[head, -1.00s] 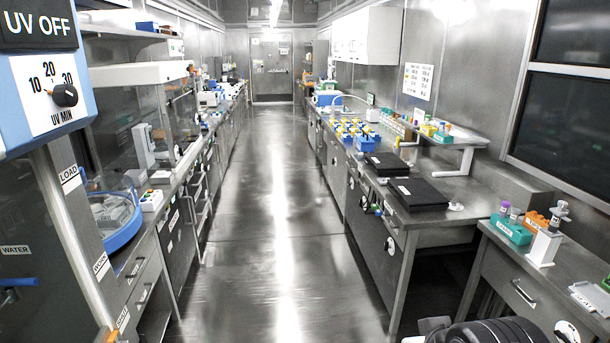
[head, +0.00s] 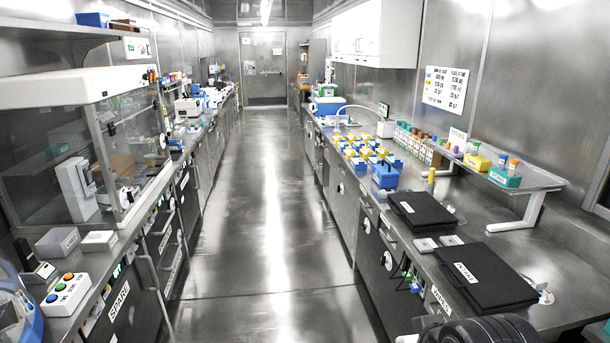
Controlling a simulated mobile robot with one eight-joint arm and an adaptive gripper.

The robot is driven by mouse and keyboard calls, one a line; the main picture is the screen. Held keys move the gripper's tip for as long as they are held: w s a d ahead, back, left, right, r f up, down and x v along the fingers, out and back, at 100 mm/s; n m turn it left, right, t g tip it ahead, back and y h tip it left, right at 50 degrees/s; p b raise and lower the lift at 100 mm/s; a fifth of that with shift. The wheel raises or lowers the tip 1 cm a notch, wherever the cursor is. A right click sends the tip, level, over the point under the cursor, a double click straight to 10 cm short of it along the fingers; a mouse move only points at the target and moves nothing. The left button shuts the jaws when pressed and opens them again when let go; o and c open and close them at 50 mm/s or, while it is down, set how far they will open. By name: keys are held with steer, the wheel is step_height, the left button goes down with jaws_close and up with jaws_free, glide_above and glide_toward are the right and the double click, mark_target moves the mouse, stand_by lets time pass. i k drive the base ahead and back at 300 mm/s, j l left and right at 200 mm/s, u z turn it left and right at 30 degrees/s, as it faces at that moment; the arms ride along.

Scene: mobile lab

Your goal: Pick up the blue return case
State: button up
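I cannot tell for sure which thing is the blue return case. A larger blue box (head: 327,106) stands far down the right bench, with a white and green thing at its top. Nearer on the same bench, a small blue box (head: 386,177) stands beside several blue racks with yellow tops (head: 358,150). No label on these blue things can be read. My gripper's fingers are not in view; only a dark, rounded part of my own body shows at the bottom right edge.
The aisle floor (head: 265,220) is clear up to the far door (head: 263,68). A glass-fronted hood (head: 125,160) and a button box (head: 68,294) stand on the left bench.

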mark_target(384, 175)
steer(key=i, duration=2.15)
steer(key=i+j+z, duration=0.15)
steer(key=i+z, duration=0.25)
steer(key=i, duration=0.3)
steer(key=i+j+z, duration=0.35)
steer(key=i, duration=0.35)
steer(key=i+j+z, duration=0.4)
steer(key=i+j, duration=0.2)
